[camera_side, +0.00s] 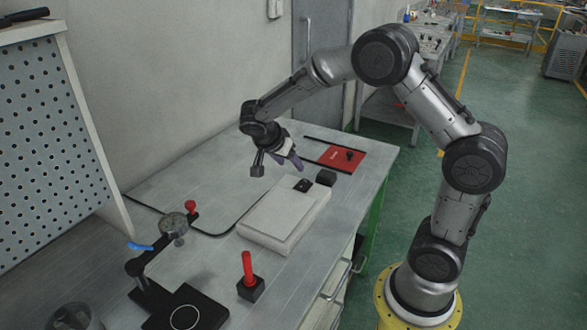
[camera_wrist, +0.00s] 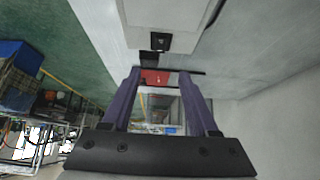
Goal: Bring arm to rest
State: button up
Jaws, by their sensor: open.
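My gripper (camera_side: 287,159) hangs in the air above the grey bench (camera_side: 210,175), behind the white box-shaped device (camera_side: 270,228) in the side view. Its two purple fingers are apart with nothing between them. In the wrist view my gripper (camera_wrist: 158,75) also shows open and empty, and the white device (camera_wrist: 165,15) is at the top of that picture. My arm is bent up and over from its yellow base on the right.
A red plate (camera_side: 342,158) lies at the bench's far end. A dial gauge stand (camera_side: 160,240) and a red-handled tool in a black block (camera_side: 250,285) stand at the front. A perforated panel (camera_side: 45,140) rises at left. Green floor (camera_side: 520,170) is open at right.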

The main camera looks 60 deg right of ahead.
jog(key=shift+a+r, duration=0.3)
jog(key=shift+r, duration=0.1)
jog(key=s+a+r+n+t+y, duration=0.1)
jog(key=s+a+r+t, duration=0.2)
jog(key=r, duration=0.4)
jog(key=s+a+r+n+t+y, duration=0.1)
jog(key=s+a+r, duration=0.1)
jog(key=s+r, duration=0.45)
jog(key=s+a+f+n+t+y, duration=0.1)
jog(key=s+a+f+n+y, duration=0.2)
jog(key=s+a+n, duration=0.6)
jog(key=shift+s+a+n+t+y, duration=0.35)
jog(key=shift+s+n+y, duration=0.75)
jog(key=shift+s+n, duration=1.7)
jog(key=shift+w+n, duration=0.7)
jog(key=shift+w, duration=0.05)
